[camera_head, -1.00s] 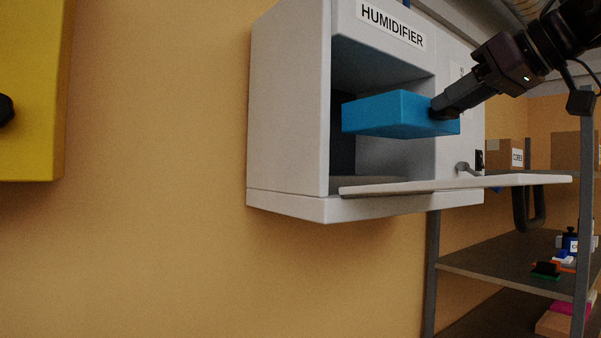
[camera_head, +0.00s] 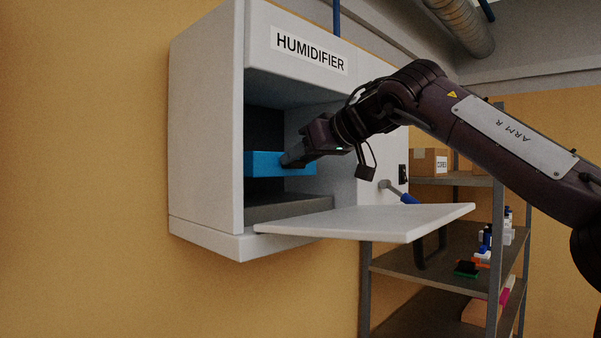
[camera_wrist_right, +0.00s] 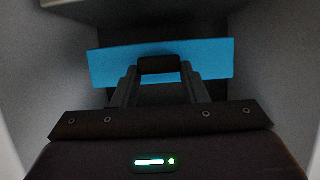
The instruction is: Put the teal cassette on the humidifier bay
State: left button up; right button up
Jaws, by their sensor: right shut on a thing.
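The teal cassette (camera_head: 264,164) is a flat blue-teal block inside the open bay of the white humidifier (camera_head: 207,130). My right gripper (camera_head: 292,160) is shut on its near edge and holds it a little above the bay's grey floor (camera_head: 290,207). In the right wrist view the cassette (camera_wrist_right: 215,60) lies across the fingers (camera_wrist_right: 160,72), slightly tilted in the picture, with the dark bay interior behind it. The cassette's far side is hidden. My left gripper is not in view.
The humidifier's flap (camera_head: 370,222) hangs open, roughly level, below my right arm. A lever with a blue grip (camera_head: 409,198) is on the front panel. A grey shelf rack (camera_head: 440,268) with a cardboard box (camera_head: 428,162) and small items stands at the right.

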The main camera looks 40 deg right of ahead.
aim_at(301, 171)
jog(key=shift+s+f, duration=0.1)
jog(key=shift+f, duration=0.45)
jog(key=shift+a+f+p, duration=0.2)
jog(key=shift+f+p, duration=0.15)
jog(key=shift+f, duration=0.6)
jog(key=shift+w+f+p, duration=0.2)
jog(key=shift+f+p, duration=0.35)
jog(key=shift+f, duration=0.05)
jog(key=shift+d+f, duration=0.15)
jog(key=shift+f, duration=0.1)
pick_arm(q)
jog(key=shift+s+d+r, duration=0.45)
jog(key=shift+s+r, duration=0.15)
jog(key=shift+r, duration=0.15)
pick_arm(e)
jog(key=o, duration=1.1)
jog(key=shift+a, duration=0.2)
jog(key=shift+c, duration=0.2)
jog(key=shift+o, duration=0.3)
jog(key=shift+f, duration=0.1)
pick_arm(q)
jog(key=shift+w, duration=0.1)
pick_arm(e)
jog(key=shift+d, duration=0.1)
